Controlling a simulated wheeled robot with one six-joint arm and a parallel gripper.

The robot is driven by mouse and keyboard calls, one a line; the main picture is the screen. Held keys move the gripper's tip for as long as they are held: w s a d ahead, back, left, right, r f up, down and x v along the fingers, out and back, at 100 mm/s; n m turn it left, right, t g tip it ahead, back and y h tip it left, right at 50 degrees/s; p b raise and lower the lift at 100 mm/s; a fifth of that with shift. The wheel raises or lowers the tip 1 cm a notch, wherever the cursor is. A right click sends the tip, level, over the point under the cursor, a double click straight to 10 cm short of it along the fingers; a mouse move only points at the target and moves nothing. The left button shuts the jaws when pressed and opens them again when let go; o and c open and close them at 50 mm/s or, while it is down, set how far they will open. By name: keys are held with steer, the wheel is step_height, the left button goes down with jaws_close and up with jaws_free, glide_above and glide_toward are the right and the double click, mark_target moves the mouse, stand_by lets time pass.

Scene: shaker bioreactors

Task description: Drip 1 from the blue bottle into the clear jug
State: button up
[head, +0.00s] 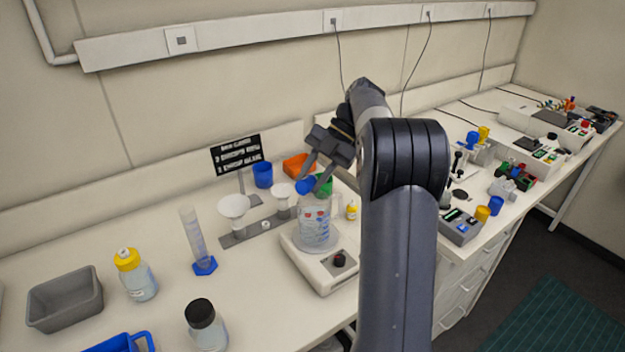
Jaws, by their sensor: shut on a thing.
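The clear jug (316,232), with blue markings and red patches, stands upright on a white device with a dark knob. My gripper (317,181) points down above the jug, its fingers shut on a small blue piece (305,186), which I take to be the blue bottle. Most of the bottle cannot be made out, so its tilt is unclear. The blue piece is just above the jug's mouth; whether they touch cannot be told. No falling drop is visible.
The white device (318,277) is near the bench's front edge. White funnels (234,207) on a grey stand, a measuring cylinder (196,240) and a yellow-capped bottle (138,277) are left. A black-capped bottle (206,325) is in front. Orange (296,165) and green (324,187) containers are close behind.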

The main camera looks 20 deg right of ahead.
mark_target(308, 183)
steer(key=shift+a+f+b, duration=0.1)
steer(key=shift+f+b, duration=0.05)
steer(key=shift+b, duration=0.35)
steer(key=shift+s+a+f+t+b, duration=0.1)
steer(key=shift+s+a+t+b, duration=0.15)
steer(key=shift+b, duration=0.4)
steer(key=shift+s+a+t+h+b, duration=0.1)
steer(key=shift+t+h+b, duration=0.15)
steer(key=shift+h+b, duration=0.45)
steer(key=shift+s+b, duration=0.1)
steer(key=shift+b, duration=0.4)
steer(key=shift+a+b, duration=0.15)
steer(key=shift+b, duration=0.15)
steer(key=shift+s+a+f, duration=0.1)
steer(key=shift+s+f, duration=0.05)
steer(key=b, duration=0.2)
steer(key=s+a+t+h+b, duration=0.1)
steer(key=shift+s+a+f+n+b, duration=0.15)
steer(key=shift+a+n+b, duration=0.15)
steer(key=shift+b, duration=0.1)
steer(key=shift+s+a+b, duration=0.3)
steer(key=shift+b, duration=0.25)
steer(key=shift+a+b, duration=0.1)
steer(key=shift+b, duration=0.2)
